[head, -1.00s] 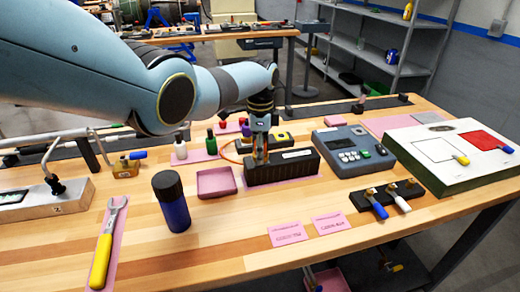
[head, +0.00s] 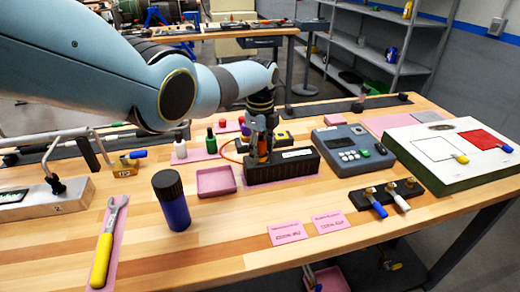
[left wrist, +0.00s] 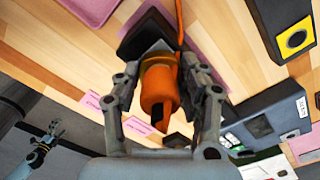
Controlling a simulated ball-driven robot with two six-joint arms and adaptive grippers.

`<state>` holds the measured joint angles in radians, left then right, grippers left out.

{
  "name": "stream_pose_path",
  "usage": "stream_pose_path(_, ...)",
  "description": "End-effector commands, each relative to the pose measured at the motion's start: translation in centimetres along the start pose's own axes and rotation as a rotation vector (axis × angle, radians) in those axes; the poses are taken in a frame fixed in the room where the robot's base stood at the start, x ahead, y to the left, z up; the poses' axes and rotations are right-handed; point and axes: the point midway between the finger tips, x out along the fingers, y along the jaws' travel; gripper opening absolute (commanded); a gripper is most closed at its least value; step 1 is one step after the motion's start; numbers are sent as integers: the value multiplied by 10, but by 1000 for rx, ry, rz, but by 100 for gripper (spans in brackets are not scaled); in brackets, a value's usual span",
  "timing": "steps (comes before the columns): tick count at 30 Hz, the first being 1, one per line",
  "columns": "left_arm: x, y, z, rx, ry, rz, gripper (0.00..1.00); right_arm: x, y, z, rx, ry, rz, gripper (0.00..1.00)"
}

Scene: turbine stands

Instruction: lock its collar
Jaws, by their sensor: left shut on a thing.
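An orange connector with a collar (left wrist: 158,92) sits between the two fingers of my left gripper (left wrist: 160,75) in the left wrist view. The gripper is shut on it. In the head view, my left gripper (head: 262,153) points down at the left part of a long black block (head: 292,165), and a little orange shows between its fingers. An orange cable (left wrist: 180,25) runs from the connector. The fingers hide the connector's lower end, so I cannot tell how far it is seated or how the collar is turned.
A pink tray (head: 216,181) and a dark blue bottle (head: 172,205) stand left of the block. A grey meter box (head: 350,150) stands to its right. A row of handled valves (head: 388,197) and a yellow wrench (head: 105,250) lie nearer. The front middle wood is mostly clear.

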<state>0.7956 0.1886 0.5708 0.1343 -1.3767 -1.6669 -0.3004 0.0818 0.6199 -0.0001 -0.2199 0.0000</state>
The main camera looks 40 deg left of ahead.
Motion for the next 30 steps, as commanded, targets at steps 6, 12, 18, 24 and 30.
stream_pose_path(6,0,0,-1,2,1,1,10,0,0,0,0,0,0,86)
stream_pose_path(12,0,0,-1,1,1,1,52,0,-1,0,1,0,-1,86)
stream_pose_path(18,0,0,0,1,0,1,66,0,-2,0,1,0,-3,86)
stream_pose_path(24,-1,0,0,0,0,0,66,0,-1,-1,1,1,-2,86)
stream_pose_path(30,-18,-1,0,0,0,-2,66,0,-1,-1,1,1,-2,86)
